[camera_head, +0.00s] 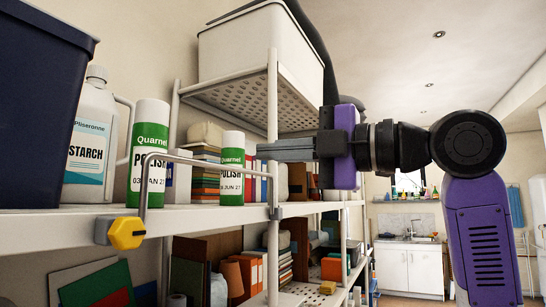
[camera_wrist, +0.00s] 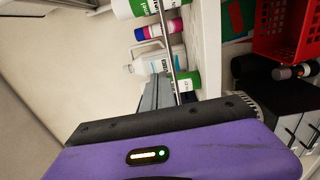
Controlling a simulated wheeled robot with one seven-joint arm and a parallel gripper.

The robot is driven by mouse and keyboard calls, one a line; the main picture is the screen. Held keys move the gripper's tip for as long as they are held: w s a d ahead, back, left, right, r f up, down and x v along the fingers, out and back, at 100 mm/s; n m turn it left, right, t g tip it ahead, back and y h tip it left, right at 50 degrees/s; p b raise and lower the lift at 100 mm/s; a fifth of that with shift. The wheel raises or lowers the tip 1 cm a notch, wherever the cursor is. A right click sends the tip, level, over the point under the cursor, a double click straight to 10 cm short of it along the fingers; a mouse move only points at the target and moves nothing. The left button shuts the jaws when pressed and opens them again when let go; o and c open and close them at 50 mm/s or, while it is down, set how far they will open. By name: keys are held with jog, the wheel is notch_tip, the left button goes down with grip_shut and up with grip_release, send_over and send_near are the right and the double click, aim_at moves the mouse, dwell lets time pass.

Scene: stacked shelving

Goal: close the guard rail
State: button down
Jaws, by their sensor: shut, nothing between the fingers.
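The guard rail (camera_head: 205,163) is a thin grey metal bar along the front of the upper shelf, passing in front of the cans. Its near end bends down to the shelf edge, beside a yellow hexagonal knob (camera_head: 126,232) on a grey bracket. Its far end reaches a bracket near the white post. My gripper (camera_head: 262,150) is shut and empty, pointing left, just above the rail's far end. In the wrist view, the rail (camera_wrist: 166,42) runs up from beside my gripper's fingers (camera_wrist: 158,88); whether they touch cannot be told.
A dark blue bin (camera_head: 38,85) is at left. A white bin (camera_head: 262,48) sits on a higher perforated shelf. Books and boxes fill the lower shelf. The room's right side is open.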

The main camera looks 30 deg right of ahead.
jog(key=r+b+v, duration=0.2)
jog(key=v, duration=0.6)
jog(key=shift+s, duration=0.25)
